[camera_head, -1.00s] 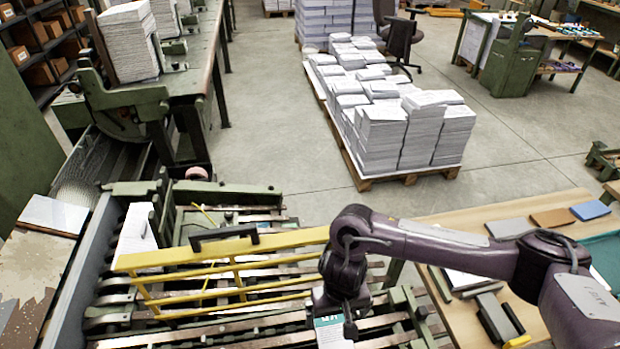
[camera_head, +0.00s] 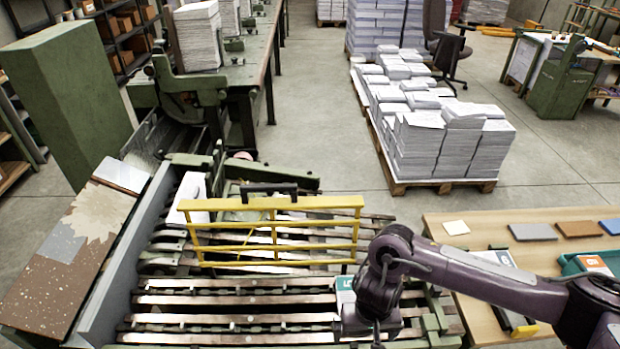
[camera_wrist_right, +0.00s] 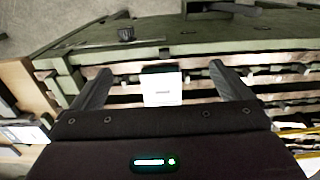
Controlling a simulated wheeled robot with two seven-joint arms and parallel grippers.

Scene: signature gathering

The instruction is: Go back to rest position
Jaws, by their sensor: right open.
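My right gripper (camera_head: 352,325) is low over the front right of the slatted machine bed. In the right wrist view its two fingers stand wide apart with nothing clasped between them. A white block with a teal label (camera_head: 345,292) is on the slats just beyond the gripper. It shows as a white upright piece in the right wrist view (camera_wrist_right: 162,88), in the gap between the fingers but farther off. My left gripper is in neither view.
A yellow guard frame (camera_head: 275,203) with a black handle stands over the slats (camera_head: 235,300). A wooden table (camera_head: 470,229) with pads and a teal tray (camera_head: 575,262) is at right. A loaded pallet (camera_head: 398,188) stands behind. Open floor (camera_head: 320,120) lies between pallet and machine.

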